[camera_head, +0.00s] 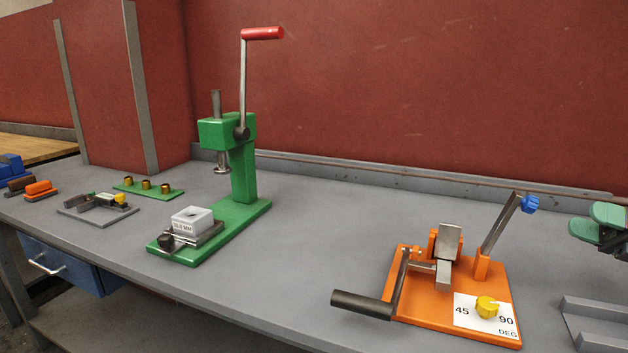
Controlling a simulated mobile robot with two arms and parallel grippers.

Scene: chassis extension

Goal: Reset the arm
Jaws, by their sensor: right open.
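My right gripper (597,222) comes in at the right edge, with green finger pads. It is open, with nothing seen between its fingers, and stands to the right of the orange bending fixture (433,300). The fixture has a black-handled crank (362,304) at its left front, a grey lever with a blue knob (529,203) leaning up to the right, and a yellow dial (487,307) on a white plate marked 45 and 90 DEG. A small metal plate (447,242) stands upright in its middle. My left gripper is not in view.
A green press (243,180) with a raised red-handled lever (262,33) stands mid-bench, a white block (192,219) on its base. Farther left are a green strip with brass parts (147,187) and a grey fixture (98,207). A grey bracket (595,312) lies at right. Bench between press and orange fixture is clear.

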